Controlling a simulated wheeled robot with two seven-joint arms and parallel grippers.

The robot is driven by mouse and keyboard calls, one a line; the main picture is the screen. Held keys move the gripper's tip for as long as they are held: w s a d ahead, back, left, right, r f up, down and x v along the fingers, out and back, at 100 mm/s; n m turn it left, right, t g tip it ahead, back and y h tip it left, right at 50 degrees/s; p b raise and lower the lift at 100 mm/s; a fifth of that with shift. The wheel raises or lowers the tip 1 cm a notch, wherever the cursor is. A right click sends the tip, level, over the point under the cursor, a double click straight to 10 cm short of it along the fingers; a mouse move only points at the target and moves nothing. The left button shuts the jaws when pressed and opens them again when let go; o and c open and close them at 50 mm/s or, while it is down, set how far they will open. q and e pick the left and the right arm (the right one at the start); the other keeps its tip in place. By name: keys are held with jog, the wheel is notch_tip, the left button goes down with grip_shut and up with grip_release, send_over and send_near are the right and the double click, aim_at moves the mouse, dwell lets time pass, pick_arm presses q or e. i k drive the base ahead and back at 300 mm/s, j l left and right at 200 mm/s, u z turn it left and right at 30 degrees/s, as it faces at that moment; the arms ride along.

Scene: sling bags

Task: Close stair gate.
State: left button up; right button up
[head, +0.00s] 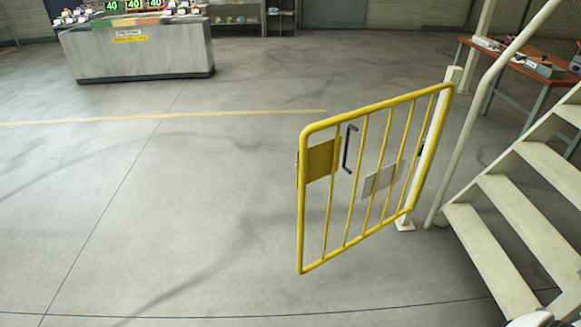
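The yellow barred stair gate (345,242) stands in the middle right of the head view. Its right end meets a pale upright post (438,125) beside the stairs. Its left end is free and swung out over the open floor, away from the stairs (490,240). A black handle (348,150) is near the free end, beside a yellow plate (321,160). A grey plate (380,180) is seen at the bars farther right. Neither of my grippers is in view. A small white rounded part at the bottom right edge may be mine.
A pale handrail (482,95) rises beside the stairs. A table with boxes (510,60) stands behind them. A grey counter (135,50) with small goods is at the back left. The floor (150,200) left of the gate is clear.

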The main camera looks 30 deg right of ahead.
aim_at(315, 162)
jog(key=i+u, duration=0.3)
jog(key=i, duration=1.05)
jog(key=i+z, duration=0.35)
jog(key=i+j+z, duration=0.15)
jog(key=z, duration=0.2)
jog(key=i+j+z, duration=0.35)
jog(key=i+z, duration=0.2)
jog(key=z, duration=0.25)
jog(key=i+z, duration=0.15)
jog(key=z, duration=0.3)
jog(key=i+j+z, duration=0.15)
jog(key=z, duration=0.35)
jog(key=i+j+z, duration=0.15)
jog(key=z, duration=0.3)
jog(key=j+z, duration=0.3)
jog(key=z, duration=0.15)
jog(key=i, duration=0.05)
